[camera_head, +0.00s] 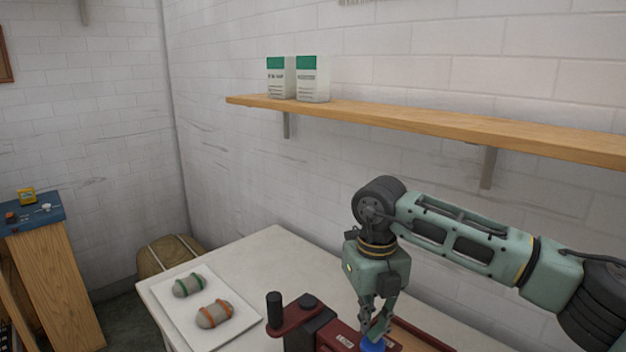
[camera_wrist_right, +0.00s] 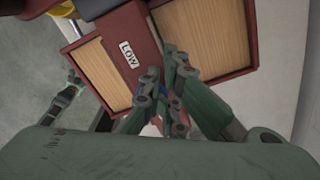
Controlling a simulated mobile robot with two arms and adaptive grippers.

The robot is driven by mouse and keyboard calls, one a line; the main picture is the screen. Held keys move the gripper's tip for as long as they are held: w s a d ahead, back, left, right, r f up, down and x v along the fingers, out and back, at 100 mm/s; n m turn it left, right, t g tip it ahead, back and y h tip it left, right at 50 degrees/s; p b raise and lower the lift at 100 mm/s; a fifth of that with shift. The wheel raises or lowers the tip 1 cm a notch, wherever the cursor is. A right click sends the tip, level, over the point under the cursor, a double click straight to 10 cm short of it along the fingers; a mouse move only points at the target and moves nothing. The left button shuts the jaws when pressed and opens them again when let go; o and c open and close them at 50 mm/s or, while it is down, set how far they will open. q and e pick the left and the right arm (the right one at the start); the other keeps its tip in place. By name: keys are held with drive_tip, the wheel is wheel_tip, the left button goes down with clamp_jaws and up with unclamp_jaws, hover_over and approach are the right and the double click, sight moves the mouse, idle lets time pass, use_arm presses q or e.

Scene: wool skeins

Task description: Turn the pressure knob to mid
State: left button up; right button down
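The pressure knob appears to be the blue knob (camera_head: 372,346) on the dark red machine (camera_head: 290,322) at the bottom edge of the head view. My right gripper (camera_head: 375,328) points down at it, fingertips at its top. In the right wrist view the fingers (camera_wrist_right: 163,80) are close together with a bit of blue between them; whether they press on the knob is unclear. A white label reading LOW (camera_wrist_right: 129,54) is on the red panel beside them. The knob's pointer is hidden.
A white tray (camera_head: 240,333) with two banded wool skeins, one green-banded (camera_head: 188,285) and one orange-banded (camera_head: 214,314), lies left of the machine on the pale table (camera_head: 262,250). A wooden shelf (camera_head: 420,120) with two cartons (camera_head: 312,82) hangs above. The table behind the tray is clear.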

drive_tip(key=shift+w+a+r, duration=0.15)
drive_tip(key=shift+w+r, duration=0.05)
drive_tip(key=shift+r, duration=0.15)
drive_tip(key=shift+w+r+p, duration=0.1)
drive_tip(key=shift+r+p, duration=1.55)
drive_tip(key=shift+r, duration=1.15)
